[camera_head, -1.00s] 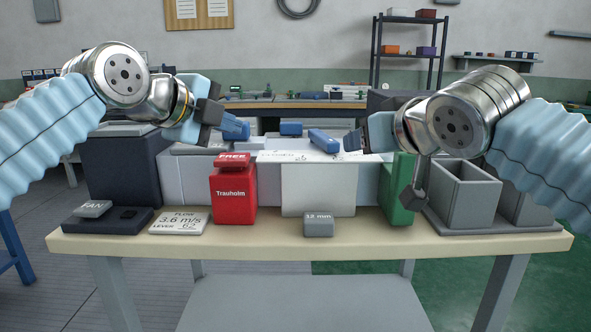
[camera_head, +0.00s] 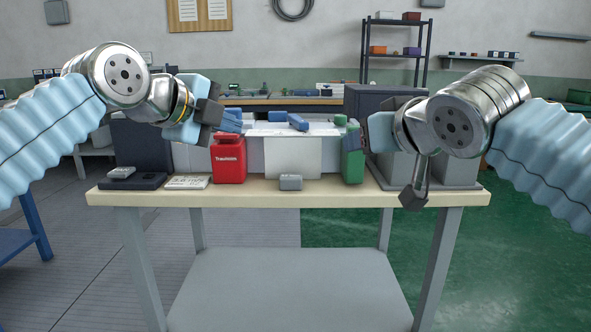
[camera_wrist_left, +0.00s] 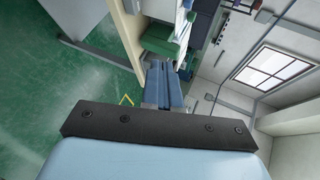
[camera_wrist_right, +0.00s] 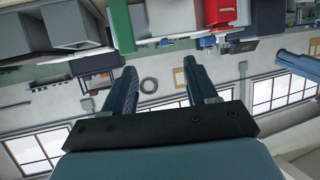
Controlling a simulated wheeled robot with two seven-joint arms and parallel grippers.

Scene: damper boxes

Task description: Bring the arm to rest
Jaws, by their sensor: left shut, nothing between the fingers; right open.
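My left gripper (camera_head: 232,122) is in front of the table, raised above the level of its top, with its fingers together and empty. The closed blue fingers also show in the left wrist view (camera_wrist_left: 163,84). My right gripper (camera_head: 364,138) is raised in front of the right part of the table, and its fingers are mostly hidden in the head view. In the right wrist view (camera_wrist_right: 160,84) its two blue fingers stand apart with nothing between them. Neither gripper holds anything.
The table (camera_head: 330,194) carries a red box (camera_head: 229,165), a green box (camera_head: 352,168), a small grey block (camera_head: 290,182), a dark box (camera_head: 140,146) and grey bins (camera_head: 455,172). Open green floor (camera_head: 530,240) lies at right. A blue stand (camera_head: 30,225) is at lower left.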

